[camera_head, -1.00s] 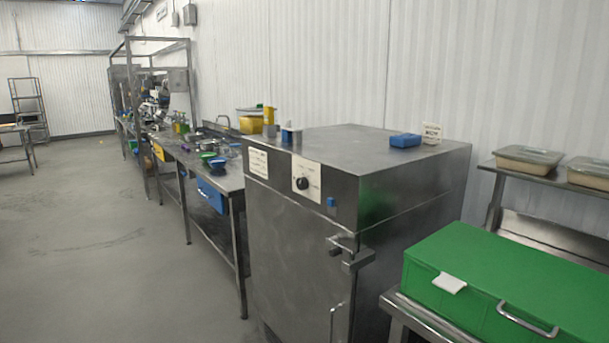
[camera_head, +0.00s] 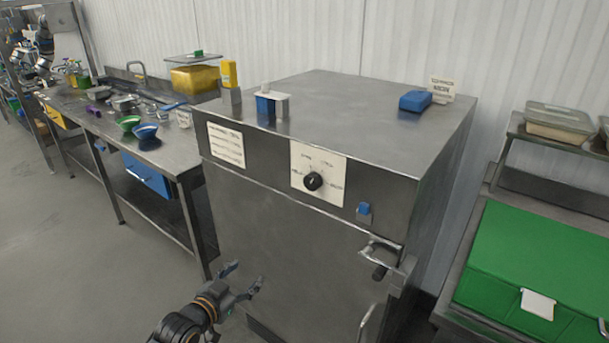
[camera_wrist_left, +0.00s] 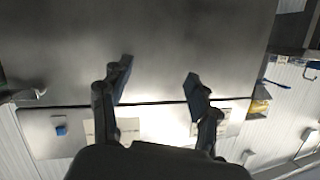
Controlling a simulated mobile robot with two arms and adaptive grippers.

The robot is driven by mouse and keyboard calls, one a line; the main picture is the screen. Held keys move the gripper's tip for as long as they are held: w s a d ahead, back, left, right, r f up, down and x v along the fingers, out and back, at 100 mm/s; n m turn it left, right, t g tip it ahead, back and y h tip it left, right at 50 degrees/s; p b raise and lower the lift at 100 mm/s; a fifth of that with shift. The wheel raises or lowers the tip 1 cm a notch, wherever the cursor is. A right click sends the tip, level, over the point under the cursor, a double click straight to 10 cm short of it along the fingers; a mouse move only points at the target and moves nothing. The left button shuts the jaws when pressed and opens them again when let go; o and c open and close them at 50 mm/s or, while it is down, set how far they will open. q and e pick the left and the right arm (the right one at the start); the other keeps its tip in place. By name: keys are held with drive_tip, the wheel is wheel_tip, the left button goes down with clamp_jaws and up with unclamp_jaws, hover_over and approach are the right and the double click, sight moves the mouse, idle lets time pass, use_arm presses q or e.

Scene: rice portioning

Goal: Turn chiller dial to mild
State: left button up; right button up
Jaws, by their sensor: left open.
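The chiller (camera_head: 290,235) is a tall steel cabinet in the middle of the head view. Its dial (camera_head: 313,181) is a black knob on a white label plate (camera_head: 331,187) on the upper front panel. The small print and the exact pointer setting are hard to read. My left gripper (camera_head: 245,278) is open and empty, low in front of the chiller door, below and left of the dial. In the left wrist view my open fingers (camera_wrist_left: 158,85) face the chiller front (camera_wrist_left: 160,45), apart from the dial. The right gripper is not in view.
The door handle (camera_head: 380,257) sticks out right of the dial, below a blue block (camera_head: 364,209). A steel worktable (camera_head: 180,158) with bowls stands left. A green box (camera_head: 525,260) stands right. The floor (camera_head: 60,240) at left is clear.

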use_arm(q)
wheel_tip(320, 180, up, 10)
drive_tip(key=d+m+h, duration=0.2)
drive_tip(key=d, duration=0.1)
drive_tip(key=m+t+h+p, duration=0.1)
drive_tip(key=m+h+p, duration=0.1)
drive_tip(key=h, duration=0.1)
approach(310, 185)
drive_tip(key=p+x, duration=0.2)
drive_tip(key=x, duration=0.5)
drive_tip(key=shift+r, duration=0.2)
drive_tip(key=shift+p+x, duration=0.3)
drive_tip(key=shift+x, duration=0.55)
drive_tip(key=shift+f, duration=0.15)
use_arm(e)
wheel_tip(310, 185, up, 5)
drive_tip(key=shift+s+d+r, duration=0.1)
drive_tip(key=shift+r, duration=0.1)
use_arm(q)
drive_tip(key=shift+a, duration=0.1)
drive_tip(key=shift+c, duration=0.9)
drive_tip(key=c, duration=1)
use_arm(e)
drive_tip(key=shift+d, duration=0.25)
